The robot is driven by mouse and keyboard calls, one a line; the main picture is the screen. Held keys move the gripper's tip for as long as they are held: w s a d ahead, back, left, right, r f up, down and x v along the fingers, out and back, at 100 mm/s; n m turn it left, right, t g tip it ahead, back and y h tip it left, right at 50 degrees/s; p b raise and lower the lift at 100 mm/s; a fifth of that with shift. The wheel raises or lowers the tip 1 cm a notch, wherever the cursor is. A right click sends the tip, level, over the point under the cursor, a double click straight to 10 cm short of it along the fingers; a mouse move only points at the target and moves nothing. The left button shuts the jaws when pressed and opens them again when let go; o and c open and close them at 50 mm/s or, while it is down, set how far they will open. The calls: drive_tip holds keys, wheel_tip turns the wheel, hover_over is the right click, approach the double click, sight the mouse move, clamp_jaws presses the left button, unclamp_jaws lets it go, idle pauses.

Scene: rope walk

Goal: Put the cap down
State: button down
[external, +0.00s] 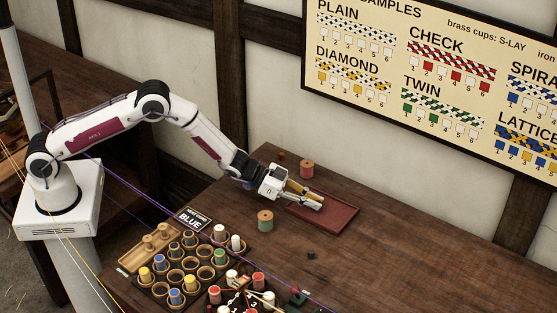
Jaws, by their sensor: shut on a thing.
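My gripper (318,201) is low over the dark red tray (345,216) on the wooden table, pointing right. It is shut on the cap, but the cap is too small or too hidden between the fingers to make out. A tan strip shows along the upper finger. I cannot tell whether the fingers or the cap touch the tray.
A red spool (307,168) stands behind the gripper and a green spool (265,220) in front of it. A small dark piece (311,254) lies nearer the front. A rack of colored bobbins (190,262) fills the front left. The table's right side is clear.

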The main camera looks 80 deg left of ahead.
drive_tip(key=shift+f, duration=0.15)
drive_tip(key=c, duration=2)
unclamp_jaws()
drive_tip(key=shift+c, duration=0.2)
drive_tip(key=shift+r, duration=0.2)
drive_tip(key=shift+v, duration=6)
drive_tip(key=shift+a+f, duration=0.1)
